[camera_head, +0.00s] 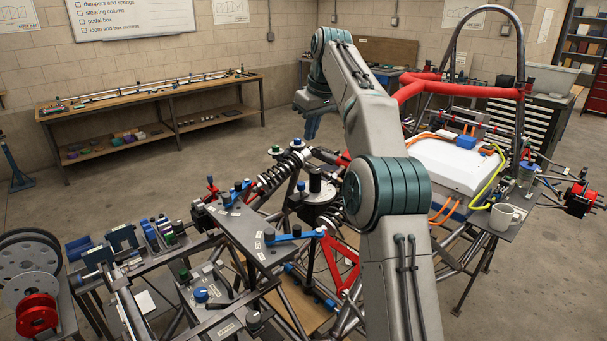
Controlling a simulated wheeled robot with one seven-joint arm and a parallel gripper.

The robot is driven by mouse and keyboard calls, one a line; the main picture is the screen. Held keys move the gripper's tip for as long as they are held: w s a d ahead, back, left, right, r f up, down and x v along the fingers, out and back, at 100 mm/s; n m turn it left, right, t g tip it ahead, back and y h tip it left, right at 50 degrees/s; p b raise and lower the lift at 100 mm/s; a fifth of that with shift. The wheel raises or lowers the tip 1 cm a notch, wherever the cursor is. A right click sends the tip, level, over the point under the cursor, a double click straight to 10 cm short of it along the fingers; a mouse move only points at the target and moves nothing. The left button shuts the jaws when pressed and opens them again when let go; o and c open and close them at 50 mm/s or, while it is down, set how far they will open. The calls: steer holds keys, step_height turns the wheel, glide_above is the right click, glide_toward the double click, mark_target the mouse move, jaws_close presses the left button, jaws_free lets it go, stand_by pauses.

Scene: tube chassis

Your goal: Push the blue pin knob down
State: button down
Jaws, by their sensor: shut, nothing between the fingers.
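Several blue knobs show on the chassis, and I cannot tell for sure which is the pin knob. One round blue knob (201,294) stands upright on a grey plate at the lower left. A further blue knob (238,187) stands near the left end of the coil spring. My gripper (310,136) hangs from my arm above and behind the spring, well apart from all these knobs. It is shut and empty; its fingertips are small in the picture.
The tube chassis (340,265) fills the middle, with a black coil spring (281,174) and red arms. A white box (450,165) and a mug (505,217) are at the right. Reels (35,275) stand at the left. Open floor lies before the back bench (155,97).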

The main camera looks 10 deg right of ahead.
steer(key=b, duration=0.2)
glide_above(303, 184)
step_height(303, 184, down, 12)
steer(key=shift+s+r, duration=0.1)
steer(key=shift+f, duration=0.85)
step_height(303, 184, down, 2)
steer(key=shift+f, duration=0.1)
